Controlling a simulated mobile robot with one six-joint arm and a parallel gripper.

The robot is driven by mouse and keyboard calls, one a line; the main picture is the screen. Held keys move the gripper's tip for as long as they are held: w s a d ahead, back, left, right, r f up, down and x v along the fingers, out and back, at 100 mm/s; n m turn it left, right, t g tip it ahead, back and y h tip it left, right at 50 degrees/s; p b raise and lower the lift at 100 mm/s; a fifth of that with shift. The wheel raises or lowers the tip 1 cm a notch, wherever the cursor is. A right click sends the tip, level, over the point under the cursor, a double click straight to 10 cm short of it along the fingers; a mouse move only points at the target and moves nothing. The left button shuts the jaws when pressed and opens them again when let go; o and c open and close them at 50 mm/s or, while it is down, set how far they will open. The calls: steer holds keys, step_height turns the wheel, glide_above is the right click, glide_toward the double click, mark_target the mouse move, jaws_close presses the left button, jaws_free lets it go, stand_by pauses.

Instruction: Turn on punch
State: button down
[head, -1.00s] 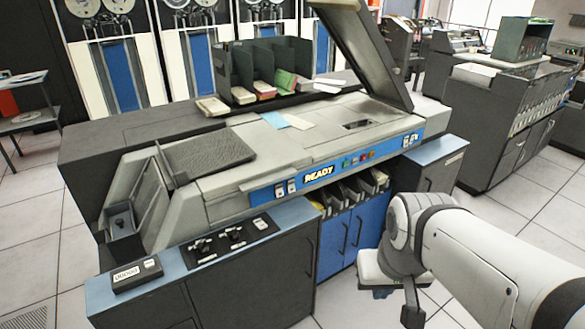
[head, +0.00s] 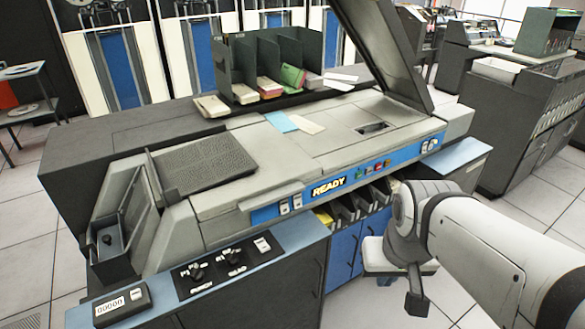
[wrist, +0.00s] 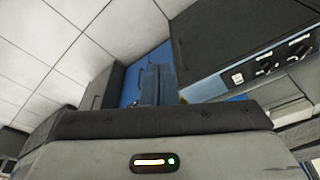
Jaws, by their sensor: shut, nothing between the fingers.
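The grey punch-card machine (head: 215,190) fills the middle of the head view, with a blue strip reading READY (head: 328,187). On its front ledge a dark control plate holds a left knob (head: 196,272), a right knob (head: 233,256) and a small white switch (head: 262,245). Their labels are blurred; the left one may read PUNCH. The wrist view also shows this plate at upper right, with its white switch (wrist: 238,78) and two knobs. My gripper (head: 417,293) hangs at lower right in the head view, apart from the plate. Its fingers (wrist: 158,85) are shut and empty in the wrist view.
A counter box (head: 122,303) sits on the ledge's left end. Blue cabinet doors (head: 345,262) and card pockets (head: 352,205) lie left of my arm. A raised dark lid (head: 375,50) stands behind. Tiled floor (head: 520,215) is open at right.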

mark_target(286, 212)
steer(key=shift+d, duration=0.15)
steer(key=w+d+f+n+t+b, duration=0.1)
steer(key=w+f+n+t+b, duration=0.2)
steer(key=w+f+n+b, duration=0.35)
steer(key=w+f+n+t+b, duration=0.3)
steer(key=w+f, duration=0.1)
steer(key=w, duration=0.5)
steer(key=w+a+f+n+t+y+b, duration=0.5)
steer(key=w+a+f+n+y+b, duration=0.3)
steer(key=n, duration=0.7)
steer(key=a+f+y+b, duration=0.1)
steer(key=a+b, duration=0.1)
steer(key=a, duration=0.1)
steer(key=shift+w+a+b, duration=0.15)
steer(key=shift+a+b, duration=0.2)
steer(key=b+x, duration=0.1)
steer(key=x, duration=1.3)
steer(key=shift+r, duration=0.15)
